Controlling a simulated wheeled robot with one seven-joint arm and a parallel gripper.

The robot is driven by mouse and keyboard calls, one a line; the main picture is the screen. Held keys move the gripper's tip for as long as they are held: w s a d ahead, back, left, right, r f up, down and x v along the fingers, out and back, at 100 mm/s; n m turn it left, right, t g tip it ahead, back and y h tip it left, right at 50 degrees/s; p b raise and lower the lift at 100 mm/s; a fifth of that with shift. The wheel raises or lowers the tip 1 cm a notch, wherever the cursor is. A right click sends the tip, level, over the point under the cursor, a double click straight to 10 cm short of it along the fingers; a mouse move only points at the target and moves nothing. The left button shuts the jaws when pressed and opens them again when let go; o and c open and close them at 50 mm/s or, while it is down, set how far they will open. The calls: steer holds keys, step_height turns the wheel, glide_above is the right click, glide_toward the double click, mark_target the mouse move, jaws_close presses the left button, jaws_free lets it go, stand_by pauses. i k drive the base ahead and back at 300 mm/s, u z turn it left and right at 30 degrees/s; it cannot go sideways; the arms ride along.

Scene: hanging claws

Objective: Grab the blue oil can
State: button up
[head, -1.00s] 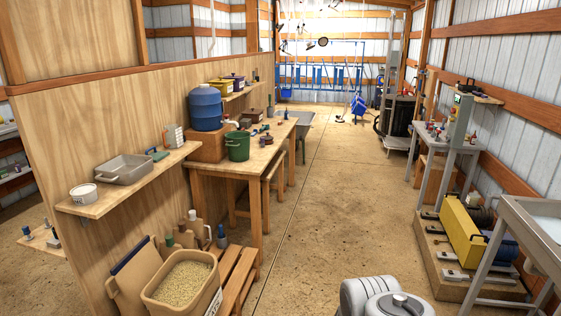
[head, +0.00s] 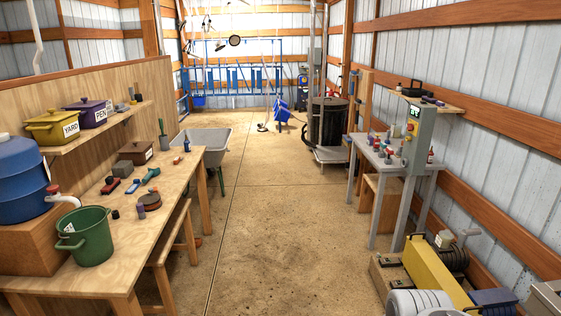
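I cannot single out the blue oil can for certain. A small blue upright item (head: 187,146) stands near the far right end of the left workbench (head: 95,268); it is too small to tell what it is. Several small red, blue and grey items (head: 378,143) stand on the grey table (head: 362,150) at the right, also too small to tell apart. A grey-white part of my own arm shows at the bottom right. My gripper is not in view.
A blue drum (head: 22,178), a green bucket (head: 86,238) and tools crowd the left workbench. A wheelbarrow (head: 207,142) stands beyond it. A yellow machine (head: 432,276) is at the lower right. The middle floor (head: 270,215) is clear.

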mark_target(187, 143)
steer(key=u, duration=0.35)
steer(key=i, duration=2.35)
steer(key=u, duration=0.8)
steer(key=i, duration=0.55)
steer(key=z, duration=0.85)
steer(key=i, duration=3.75)
steer(key=u, duration=4.55)
